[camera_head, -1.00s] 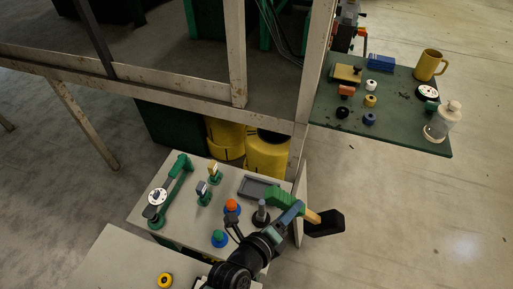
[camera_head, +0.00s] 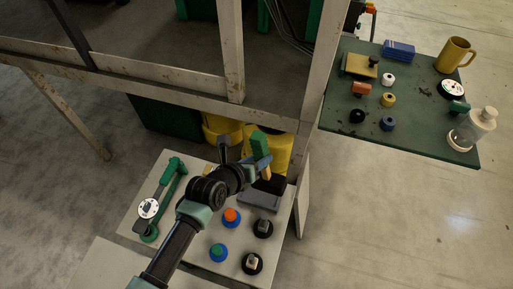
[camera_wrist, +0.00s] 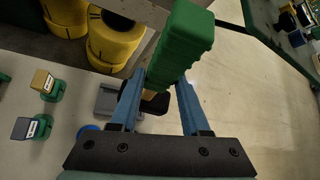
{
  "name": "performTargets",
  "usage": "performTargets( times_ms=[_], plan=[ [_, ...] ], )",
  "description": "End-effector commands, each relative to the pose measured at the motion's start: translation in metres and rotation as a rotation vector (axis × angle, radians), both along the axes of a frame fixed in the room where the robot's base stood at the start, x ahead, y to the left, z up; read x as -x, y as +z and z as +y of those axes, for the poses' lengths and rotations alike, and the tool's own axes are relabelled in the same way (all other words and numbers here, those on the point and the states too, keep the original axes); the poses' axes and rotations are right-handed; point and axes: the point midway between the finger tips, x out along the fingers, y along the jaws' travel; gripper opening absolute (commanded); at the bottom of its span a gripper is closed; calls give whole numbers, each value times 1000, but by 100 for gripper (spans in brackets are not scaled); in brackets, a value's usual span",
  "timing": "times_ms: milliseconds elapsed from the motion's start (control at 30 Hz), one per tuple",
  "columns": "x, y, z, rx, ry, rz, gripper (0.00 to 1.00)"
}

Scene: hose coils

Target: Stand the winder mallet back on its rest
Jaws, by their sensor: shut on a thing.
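The mallet has a green handle (camera_head: 259,143), a short wooden neck and a black head (camera_head: 271,184). It hangs roughly upright, handle up and head down. My gripper (camera_head: 261,163) is shut on it at the lower handle or neck. The wrist view shows the green handle (camera_wrist: 182,45) rising between my blue fingers (camera_wrist: 158,88), with the black head (camera_wrist: 156,103) below. A grey rectangular tray, seemingly the rest (camera_head: 258,200), lies on the pale bench under and just in front of the head. It also shows in the wrist view (camera_wrist: 106,101). I cannot tell whether the head touches it.
Orange-topped (camera_head: 231,215), green-topped (camera_head: 218,252) and grey-topped knobs stand on the bench (camera_head: 196,258). A green lever fixture (camera_head: 172,182) is at left. A pale upright panel (camera_head: 303,195) borders the right. Yellow drums (camera_wrist: 112,42) stand behind. A green table (camera_head: 345,120) holds small items.

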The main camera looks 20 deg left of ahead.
Motion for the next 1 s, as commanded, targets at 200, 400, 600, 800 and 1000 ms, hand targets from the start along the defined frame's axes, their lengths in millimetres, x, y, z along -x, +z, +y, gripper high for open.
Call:
performTargets(
  times_ms=[200, 400, 600, 800, 1000],
  plan=[
    [-1, 2, 0, 0, 2, -8, 0],
    [-1, 3, 0, -6, 7, -9, 0],
    [-1, 5, -2, -46, 34, -16, 0],
    [-1, 2, -4, -116, 75, -31, 0],
    [-1, 0, -3, -187, 119, -43, 0]
  ],
)
